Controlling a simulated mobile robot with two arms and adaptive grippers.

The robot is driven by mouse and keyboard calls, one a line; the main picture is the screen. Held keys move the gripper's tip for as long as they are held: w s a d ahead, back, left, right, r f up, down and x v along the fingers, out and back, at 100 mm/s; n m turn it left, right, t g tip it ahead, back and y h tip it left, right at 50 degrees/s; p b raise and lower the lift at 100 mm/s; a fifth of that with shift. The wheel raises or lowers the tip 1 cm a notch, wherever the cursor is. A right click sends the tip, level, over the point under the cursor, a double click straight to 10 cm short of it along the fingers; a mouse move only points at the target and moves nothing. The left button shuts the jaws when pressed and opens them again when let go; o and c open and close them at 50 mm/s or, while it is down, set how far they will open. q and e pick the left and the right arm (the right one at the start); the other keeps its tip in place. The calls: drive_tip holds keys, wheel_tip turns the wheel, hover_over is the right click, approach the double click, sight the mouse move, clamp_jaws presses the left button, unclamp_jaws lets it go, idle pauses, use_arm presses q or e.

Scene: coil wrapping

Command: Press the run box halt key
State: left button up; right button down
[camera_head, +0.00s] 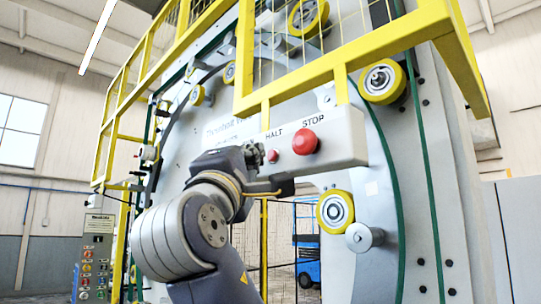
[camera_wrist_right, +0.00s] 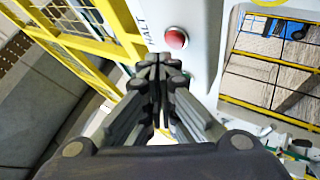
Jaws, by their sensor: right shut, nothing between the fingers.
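A white control box (camera_head: 338,140) on the machine front carries a small red button (camera_head: 272,156) under the word HALT and a larger red button (camera_head: 305,142) under the word STOP. My right gripper (camera_head: 256,155) is just left of the HALT button in the head view, close to it; whether they touch I cannot tell. In the right wrist view the gripper (camera_wrist_right: 158,68) is shut and empty, fingertips together. A red button (camera_wrist_right: 176,38) beside partly readable lettering, seemingly HALT, shows just beyond and right of the tips. My left gripper is not in view.
A yellow guard frame (camera_head: 300,85) stands above and around the box. Yellow rollers (camera_head: 335,211) sit on the grey machine face. A separate panel (camera_head: 95,255) with several coloured buttons stands at lower left. A blue machine (camera_head: 308,262) is in the background.

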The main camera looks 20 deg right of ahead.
drive_tip(key=shift+d, duration=0.15)
idle(0.7)
drive_tip(key=shift+w+d, duration=0.15)
drive_tip(key=shift+d, duration=0.15)
drive_tip(key=shift+w+d+b, duration=0.15)
drive_tip(key=shift+d+b, duration=0.3)
idle(0.7)
drive_tip(key=shift+a, duration=0.2)
drive_tip(key=shift+s+a, duration=0.3)
drive_tip(key=shift+a, duration=0.3)
drive_tip(key=a, duration=0.1)
drive_tip(key=s+a, duration=0.1)
drive_tip(key=a, duration=0.2)
drive_tip(key=shift+s+a+b, duration=0.35)
